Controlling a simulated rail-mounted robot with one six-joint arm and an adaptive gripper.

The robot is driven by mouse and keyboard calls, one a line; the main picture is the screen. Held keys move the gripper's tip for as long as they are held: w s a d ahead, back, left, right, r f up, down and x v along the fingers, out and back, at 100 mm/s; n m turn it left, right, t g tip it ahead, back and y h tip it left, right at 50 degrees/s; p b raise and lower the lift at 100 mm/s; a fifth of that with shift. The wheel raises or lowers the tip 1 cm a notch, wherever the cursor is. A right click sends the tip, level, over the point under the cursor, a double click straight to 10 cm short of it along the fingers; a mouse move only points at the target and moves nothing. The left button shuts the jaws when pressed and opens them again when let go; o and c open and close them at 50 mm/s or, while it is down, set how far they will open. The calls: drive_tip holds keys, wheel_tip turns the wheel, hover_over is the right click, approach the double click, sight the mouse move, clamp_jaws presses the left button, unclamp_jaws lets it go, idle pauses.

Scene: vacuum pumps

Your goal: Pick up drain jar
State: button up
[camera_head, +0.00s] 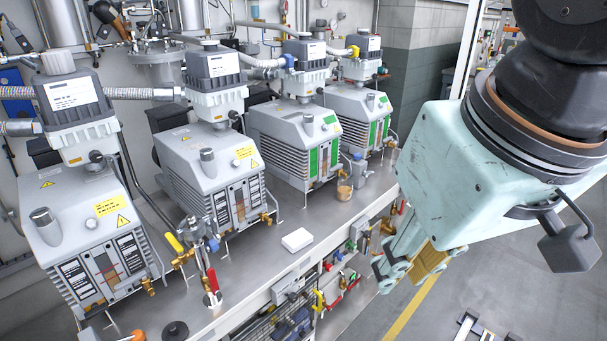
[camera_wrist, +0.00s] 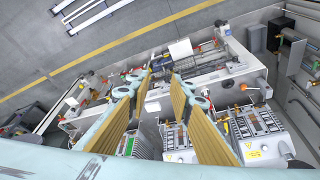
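The drain jar (camera_head: 344,189) is a small clear jar with brown liquid in the bottom. It stands upright on the grey metal bench near its front edge, below a valve at the third pump. My gripper (camera_head: 408,268) hangs in front of the bench, to the right of the jar and apart from it. In the wrist view its two yellow-padded fingers (camera_wrist: 162,76) are spread with an empty gap between them. I cannot make out the jar in the wrist view.
Several grey vacuum pumps (camera_head: 208,160) line the bench (camera_head: 255,270). A white block (camera_head: 297,239) lies left of the jar, and a red-handled valve (camera_head: 212,282) stands further left. A lower shelf (camera_head: 345,295) holds fittings. The floor in front is mostly open.

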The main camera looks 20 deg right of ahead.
drive_tip(key=shift+o, duration=0.4)
drive_tip(key=o, duration=1.1)
drive_tip(key=shift+w, duration=0.15)
